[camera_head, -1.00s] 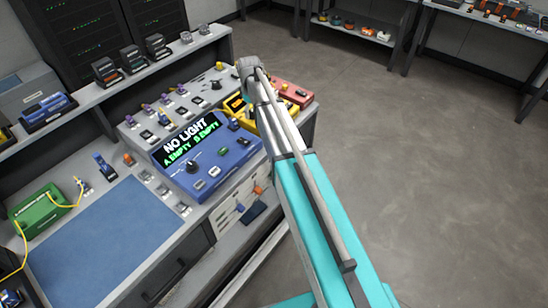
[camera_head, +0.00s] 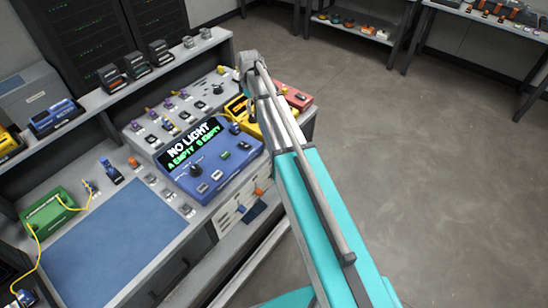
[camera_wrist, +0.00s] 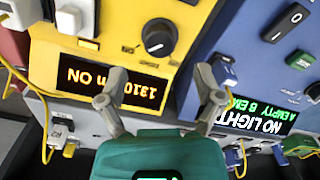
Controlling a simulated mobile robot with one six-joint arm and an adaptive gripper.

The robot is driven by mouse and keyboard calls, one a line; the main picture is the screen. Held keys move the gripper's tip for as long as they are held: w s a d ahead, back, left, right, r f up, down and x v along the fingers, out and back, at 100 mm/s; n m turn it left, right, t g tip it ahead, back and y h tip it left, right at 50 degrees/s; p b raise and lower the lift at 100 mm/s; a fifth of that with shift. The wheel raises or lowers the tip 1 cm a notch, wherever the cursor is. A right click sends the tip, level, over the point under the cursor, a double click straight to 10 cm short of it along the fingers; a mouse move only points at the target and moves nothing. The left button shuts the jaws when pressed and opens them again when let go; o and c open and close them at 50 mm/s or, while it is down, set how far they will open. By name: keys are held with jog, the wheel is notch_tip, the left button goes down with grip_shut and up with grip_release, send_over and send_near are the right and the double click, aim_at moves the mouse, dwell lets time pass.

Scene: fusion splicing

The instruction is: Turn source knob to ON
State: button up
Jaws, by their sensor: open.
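The yellow source box (camera_wrist: 115,45) fills the upper middle of the wrist view. Its round black knob (camera_wrist: 159,38) has a pale pointer mark, and its amber display (camera_wrist: 110,83) shows upside-down text that seems to read 1310 and ON. My gripper (camera_wrist: 160,75) is open and empty, its two grey fingers apart on either side below the knob, which stands clear of them in the picture. In the head view the yellow box (camera_head: 237,109) is mostly hidden behind my arm.
The blue box (camera_head: 215,160) beside it reads NO LIGHT, A EMPTY and B EMPTY. A red box (camera_head: 295,97) stands on its other side. White connectors and yellow cables hang near the boxes. The blue mat (camera_head: 115,240) and the floor at right are clear.

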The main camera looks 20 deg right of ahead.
aim_at(253, 116)
jog(key=shift+r+p, duration=4.25)
jog(key=shift+r, duration=0.3)
jog(key=s+f+m+b, duration=0.3)
jog(key=s+m, duration=0.1)
jog(key=s, duration=0.6)
jog(key=s+f+m+b, duration=0.3)
jog(key=s+m, duration=0.1)
jog(key=s, duration=0.5)
jog(key=s+f+m+b, duration=0.3)
jog(key=s, duration=0.7)
jog(key=shift+s+m, duration=0.3)
jog(key=shift+m, duration=0.1)
